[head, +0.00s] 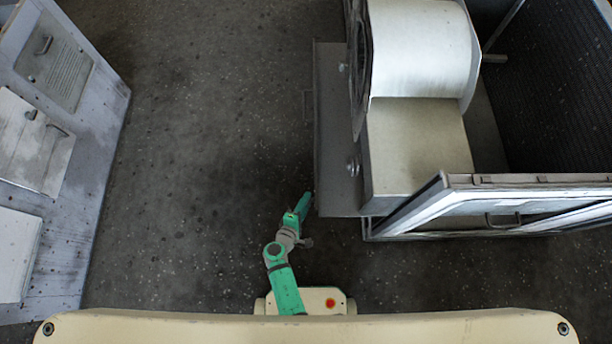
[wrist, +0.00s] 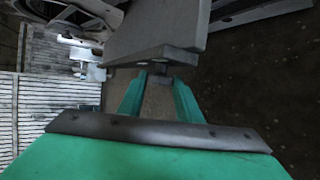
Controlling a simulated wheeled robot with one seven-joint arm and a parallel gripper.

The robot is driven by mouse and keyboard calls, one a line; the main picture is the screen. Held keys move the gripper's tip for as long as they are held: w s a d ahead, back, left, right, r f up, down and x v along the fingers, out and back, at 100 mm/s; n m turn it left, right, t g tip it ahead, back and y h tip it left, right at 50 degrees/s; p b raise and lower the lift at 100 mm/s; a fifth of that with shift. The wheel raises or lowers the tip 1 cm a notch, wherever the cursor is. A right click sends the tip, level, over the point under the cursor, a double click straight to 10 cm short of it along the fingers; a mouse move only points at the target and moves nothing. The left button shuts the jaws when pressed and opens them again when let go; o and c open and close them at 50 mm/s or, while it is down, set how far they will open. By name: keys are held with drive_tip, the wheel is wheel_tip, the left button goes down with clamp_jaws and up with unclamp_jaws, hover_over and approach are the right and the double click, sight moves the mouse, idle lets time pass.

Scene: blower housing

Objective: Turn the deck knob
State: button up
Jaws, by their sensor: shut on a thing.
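My gripper (head: 307,200) is at the near left corner of the grey deck (head: 335,190) of the blower housing. In the wrist view its two green fingers (wrist: 158,84) reach up to the grey deck slab (wrist: 155,30). The head view does not show this knob.
The pale blower drum (head: 420,45) and box (head: 415,140) stand right of the deck. A metal knob (head: 353,166) sits on the deck top. A white frame (head: 500,200) lies to the right. A grey cabinet (head: 85,170) stands far left, with open floor (head: 200,150) between.

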drive_tip(key=m+t, duration=0.1)
drive_tip(key=t, duration=0.1)
drive_tip(key=f+t+h, duration=0.1)
drive_tip(key=t, duration=0.2)
drive_tip(key=shift+s+m, duration=0.2)
drive_tip(key=shift+m, duration=0.2)
drive_tip(key=shift+f+m+t+h, duration=0.15)
drive_tip(key=shift+m+t+h, duration=0.25)
drive_tip(key=shift+t+h, duration=0.25)
drive_tip(key=shift+w, duration=0.1)
idle(0.5)
drive_tip(key=o, duration=1)
drive_tip(key=shift+o, duration=0.2)
drive_tip(key=v, duration=1.1)
